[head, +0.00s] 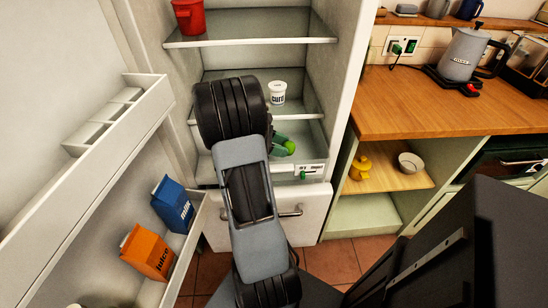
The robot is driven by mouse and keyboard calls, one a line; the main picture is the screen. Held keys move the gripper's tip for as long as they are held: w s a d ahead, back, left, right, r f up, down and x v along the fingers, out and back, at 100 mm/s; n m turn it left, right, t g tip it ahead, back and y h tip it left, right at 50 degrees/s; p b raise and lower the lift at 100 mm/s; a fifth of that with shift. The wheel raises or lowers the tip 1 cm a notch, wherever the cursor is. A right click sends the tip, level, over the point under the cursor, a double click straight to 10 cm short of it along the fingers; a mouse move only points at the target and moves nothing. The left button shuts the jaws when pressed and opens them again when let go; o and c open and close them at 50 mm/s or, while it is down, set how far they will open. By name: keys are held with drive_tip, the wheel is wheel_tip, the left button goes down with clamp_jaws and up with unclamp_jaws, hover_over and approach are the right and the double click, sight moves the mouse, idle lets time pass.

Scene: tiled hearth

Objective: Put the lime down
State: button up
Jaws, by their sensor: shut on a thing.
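My arm reaches into the open fridge and hides most of my gripper (272,128); only a dark bit of it shows beside the wrist. A green thing (283,145), seemingly the lime, shows just past the wrist, above the lower part of the fridge. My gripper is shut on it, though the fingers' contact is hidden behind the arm. I cannot tell whether the green thing touches the shelf below.
A white curd tub (278,93) stands on the middle shelf (310,115), close by. A red container (188,16) is on the upper shelf (250,41). The open door on the left holds a blue milk carton (172,204) and an orange juice carton (147,252). A wooden counter (440,105) is on the right.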

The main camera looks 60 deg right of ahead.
drive_tip(key=shift+w+d+f+b, duration=0.1)
drive_tip(key=shift+w+f+b, duration=0.25)
drive_tip(key=shift+f, duration=0.7)
drive_tip(key=shift+w+d+f+b, duration=0.1)
drive_tip(key=shift+w+f, duration=0.45)
drive_tip(key=shift+f, duration=0.45)
drive_tip(key=shift+w+d+f+b, duration=0.1)
drive_tip(key=shift+w+f+b, duration=0.25)
drive_tip(key=shift+f, duration=0.7)
drive_tip(key=shift+w+f, duration=0.1)
drive_tip(key=shift+f, duration=0.5)
drive_tip(key=o, duration=0.9)
drive_tip(key=shift+o, duration=0.2)
drive_tip(key=shift+r, duration=0.15)
drive_tip(key=p+v, duration=0.1)
drive_tip(key=v, duration=0.7)
drive_tip(key=shift+s+r, duration=0.25)
drive_tip(key=shift+r, duration=0.1)
